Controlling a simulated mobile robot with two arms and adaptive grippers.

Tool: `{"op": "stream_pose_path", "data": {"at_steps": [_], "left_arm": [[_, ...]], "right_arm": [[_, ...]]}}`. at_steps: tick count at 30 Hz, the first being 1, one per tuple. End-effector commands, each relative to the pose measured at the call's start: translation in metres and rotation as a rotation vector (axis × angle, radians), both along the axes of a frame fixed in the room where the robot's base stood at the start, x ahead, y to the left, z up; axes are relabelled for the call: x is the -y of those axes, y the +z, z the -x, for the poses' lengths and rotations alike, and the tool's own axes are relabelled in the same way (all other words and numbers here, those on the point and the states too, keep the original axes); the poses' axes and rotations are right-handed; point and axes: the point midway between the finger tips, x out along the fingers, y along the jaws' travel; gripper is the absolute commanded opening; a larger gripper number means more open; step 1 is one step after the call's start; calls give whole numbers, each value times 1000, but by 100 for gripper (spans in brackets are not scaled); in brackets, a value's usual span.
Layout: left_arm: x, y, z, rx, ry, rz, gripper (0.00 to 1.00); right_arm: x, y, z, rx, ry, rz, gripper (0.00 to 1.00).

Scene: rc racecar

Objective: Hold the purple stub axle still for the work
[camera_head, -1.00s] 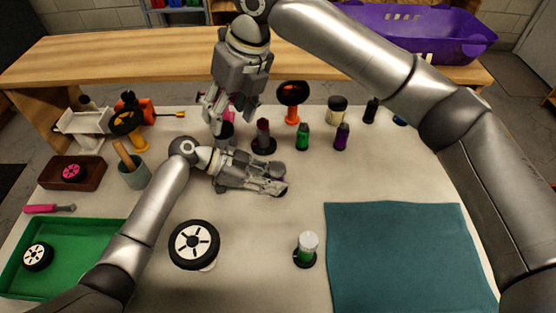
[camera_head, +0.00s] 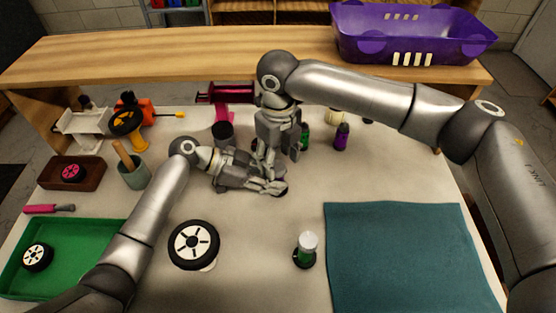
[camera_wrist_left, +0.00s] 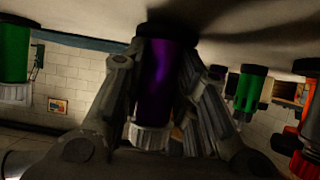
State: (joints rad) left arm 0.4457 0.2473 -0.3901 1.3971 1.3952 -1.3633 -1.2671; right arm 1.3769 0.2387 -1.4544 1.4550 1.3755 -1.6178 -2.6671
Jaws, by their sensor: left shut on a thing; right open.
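The purple stub axle (camera_wrist_left: 160,85), a purple cylinder with a black end and a pale ribbed end, is held between the fingers of my left gripper (camera_wrist_left: 165,125) in the left wrist view. In the head view my left gripper (camera_head: 277,187) is low over the middle of the table, and its fingers and my right arm hide nearly all of the axle. My right gripper (camera_head: 272,163) points down just above and behind the left gripper's fingers. It is open, and its fingertips overlap the left gripper in the picture, so I cannot tell whether they touch.
A black-tyred wheel (camera_head: 194,245) and a green piece with a white top (camera_head: 306,250) stand in front. A green bottle-like piece (camera_head: 304,136) and a purple one (camera_head: 341,136) stand behind. A teal mat (camera_head: 405,255) lies right, a green tray (camera_head: 75,235) left.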

Motion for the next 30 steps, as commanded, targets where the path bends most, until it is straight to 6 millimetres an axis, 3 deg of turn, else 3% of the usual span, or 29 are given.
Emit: {"op": "stream_pose_path", "data": {"at_steps": [4, 14, 24, 30], "left_arm": [[-1, -7, 2, -8, -2, -10, 7], [-1, -7, 2, -8, -2, -10, 7], [-1, -7, 2, -8, -2, -10, 7], [-1, -7, 2, -8, -2, -10, 7]], "right_arm": [[0, -13, 0, -1, 0, 0, 54], [0, -16, 0, 0, 0, 0, 54], [0, -16, 0, 0, 0, 0, 10], [0, -16, 0, 0, -10, 0, 8]]}}
